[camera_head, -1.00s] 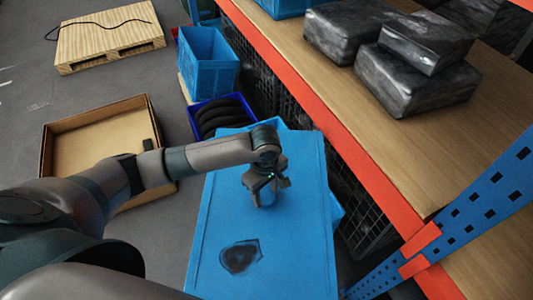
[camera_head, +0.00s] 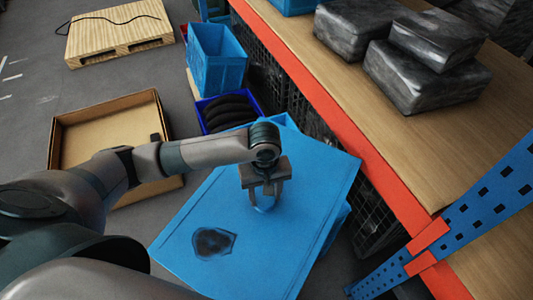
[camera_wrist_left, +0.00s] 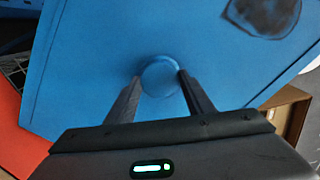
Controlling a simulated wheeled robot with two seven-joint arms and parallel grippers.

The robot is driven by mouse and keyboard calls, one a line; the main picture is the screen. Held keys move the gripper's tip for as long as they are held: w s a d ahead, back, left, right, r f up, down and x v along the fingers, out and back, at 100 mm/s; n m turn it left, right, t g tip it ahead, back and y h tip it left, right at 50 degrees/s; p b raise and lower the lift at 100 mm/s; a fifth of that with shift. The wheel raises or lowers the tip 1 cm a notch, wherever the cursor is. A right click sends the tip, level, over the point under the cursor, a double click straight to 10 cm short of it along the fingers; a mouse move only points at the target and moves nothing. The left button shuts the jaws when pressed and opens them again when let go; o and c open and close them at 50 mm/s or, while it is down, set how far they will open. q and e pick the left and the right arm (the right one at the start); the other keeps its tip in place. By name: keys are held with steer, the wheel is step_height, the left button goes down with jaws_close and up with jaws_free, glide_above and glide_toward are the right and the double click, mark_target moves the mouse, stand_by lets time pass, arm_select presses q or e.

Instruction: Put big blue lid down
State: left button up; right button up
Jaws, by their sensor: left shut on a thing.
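The big blue lid (camera_head: 310,190) is a flat blue panel with a dark smudge near its lower left end. My left gripper (camera_head: 265,200) points down at the lid and is shut on its round knob (camera_wrist_left: 160,66), with one finger on each side. Parts of a blue container (camera_head: 346,214) show under the lid at its right and far edges. The lid sits turned relative to it, and I cannot tell whether they touch. The lid also fills most of the left wrist view (camera_wrist_left: 80,70). My right gripper is not in view.
A shelf with an orange-red edge (camera_head: 340,120) and black wrapped packages (camera_head: 425,75) runs close along the right. An open cardboard box (camera_head: 85,150) is at left. A blue bin (camera_head: 217,70), a blue crate of black items (camera_head: 228,112) and a wooden pallet (camera_head: 115,35) lie beyond.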

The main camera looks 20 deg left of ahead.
mark_target(256, 215)
arm_select(q)
steer(key=s+f+m+b, duration=0.1)
steer(key=m+b, duration=0.1)
steer(key=s+f+m+b, duration=0.1)
steer(key=m+b, duration=0.1)
steer(key=s+m+b, duration=0.1)
steer(key=m+b, duration=0.1)
steer(key=b, duration=0.1)
steer(key=shift+s+a+f, duration=0.15)
steer(key=shift+s+f, duration=0.15)
steer(key=shift+f, duration=0.1)
steer(key=shift+s+a+m+b, duration=0.1)
steer(key=shift+s+m+b, duration=0.4)
steer(key=shift+m, duration=0.4)
steer(key=shift+r, duration=0.1)
steer(key=shift+s, duration=0.1)
